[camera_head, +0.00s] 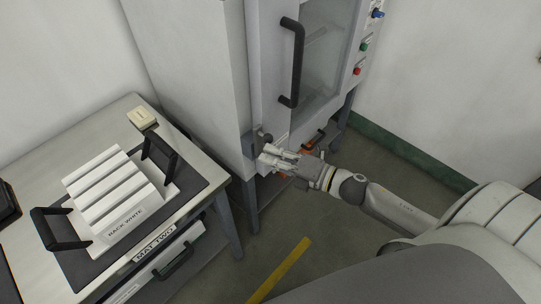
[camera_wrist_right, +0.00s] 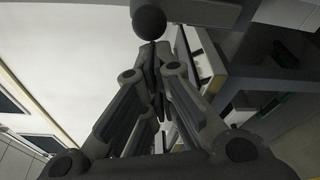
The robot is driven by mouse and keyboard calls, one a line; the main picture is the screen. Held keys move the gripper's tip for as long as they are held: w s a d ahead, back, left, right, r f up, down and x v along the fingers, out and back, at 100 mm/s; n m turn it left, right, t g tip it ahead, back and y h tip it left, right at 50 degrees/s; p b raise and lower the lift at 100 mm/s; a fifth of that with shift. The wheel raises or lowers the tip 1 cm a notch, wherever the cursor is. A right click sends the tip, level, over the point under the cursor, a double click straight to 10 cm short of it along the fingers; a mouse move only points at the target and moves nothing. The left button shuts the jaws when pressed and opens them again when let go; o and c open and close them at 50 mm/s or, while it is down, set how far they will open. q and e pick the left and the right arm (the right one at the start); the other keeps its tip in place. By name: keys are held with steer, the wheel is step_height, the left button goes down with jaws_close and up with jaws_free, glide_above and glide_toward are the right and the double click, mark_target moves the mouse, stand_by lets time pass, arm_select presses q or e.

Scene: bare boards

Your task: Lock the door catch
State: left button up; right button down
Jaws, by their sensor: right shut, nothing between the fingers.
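The cabinet door (camera_head: 318,62) with its glass pane and long black handle (camera_head: 297,62) stands upright and looks closed in the head view. The catch (camera_head: 262,137) is a dark grey knob at the cabinet's lower front left corner. In the right wrist view a round dark knob (camera_wrist_right: 149,20) shows straight beyond the fingers. My right gripper (camera_head: 264,154) is shut and empty, with its fingertips close beside the catch. I cannot tell whether they touch it. The fingers partly hide the catch's lower side. My left gripper is not in view.
A table (camera_head: 85,130) at left carries a white slotted rack (camera_head: 112,190) with black handles on a dark mat, and a small cream box (camera_head: 141,117). Coloured knobs (camera_head: 364,47) line the cabinet's right side. A yellow floor stripe (camera_head: 280,270) crosses open floor in front.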

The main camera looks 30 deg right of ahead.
steer(key=shift+w+d+r+m, duration=0.1)
steer(key=shift+d+m, duration=0.15)
steer(key=shift+m, duration=0.15)
steer(key=w+d+f+m+t+b, duration=0.1)
steer(key=d+m, duration=0.3)
steer(key=m, duration=0.5)
steer(key=w+d+f+m+t+h+b, duration=0.1)
steer(key=w+d+f+m+t+b, duration=0.1)
steer(key=d+m, duration=0.3)
steer(key=shift+w+d+f+m+t+b, duration=0.15)
steer(key=shift+f+m+t+b, duration=0.6)
steer(key=shift+m, duration=1.65)
steer(key=shift+f, duration=0.15)
